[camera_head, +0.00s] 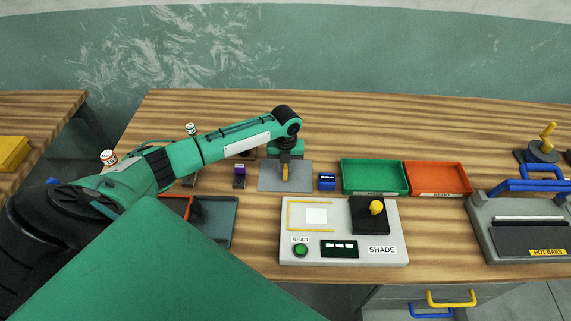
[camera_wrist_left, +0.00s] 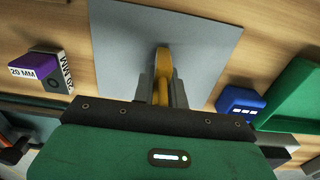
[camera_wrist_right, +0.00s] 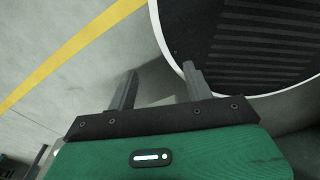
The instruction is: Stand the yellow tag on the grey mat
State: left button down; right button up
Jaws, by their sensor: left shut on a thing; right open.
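The grey mat (camera_head: 303,180) lies flat on the striped wooden bench; it also shows in the left wrist view (camera_wrist_left: 215,50). My left gripper (camera_head: 285,173) is over the mat and points down at it. In the left wrist view its fingers (camera_wrist_left: 163,92) are shut on the yellow tag (camera_wrist_left: 162,65), which is upright between them. Whether the tag's lower end touches the mat I cannot tell. My right gripper (camera_wrist_right: 150,85) is open and empty in the right wrist view, away from the bench top, above the floor.
A blue block (camera_head: 327,181) stands just right of the mat, and a purple-topped 20 MM block (camera_head: 239,176) left of it. Green (camera_head: 375,191) and orange (camera_head: 437,192) trays lie further right. The SHADE reader (camera_head: 343,257) is in front. A dark tray (camera_head: 221,235) sits front left.

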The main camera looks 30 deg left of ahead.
pick_arm(q)
jog(key=shift+f, duration=0.15)
jog(key=c, duration=1.4)
grip_release()
jog(key=shift+r, duration=0.25)
notch_tip(320, 180, up, 10)
jog(key=shift+r+b, duration=0.25)
jog(key=shift+b, duration=1)
jog(key=shift+r, duration=0.7)
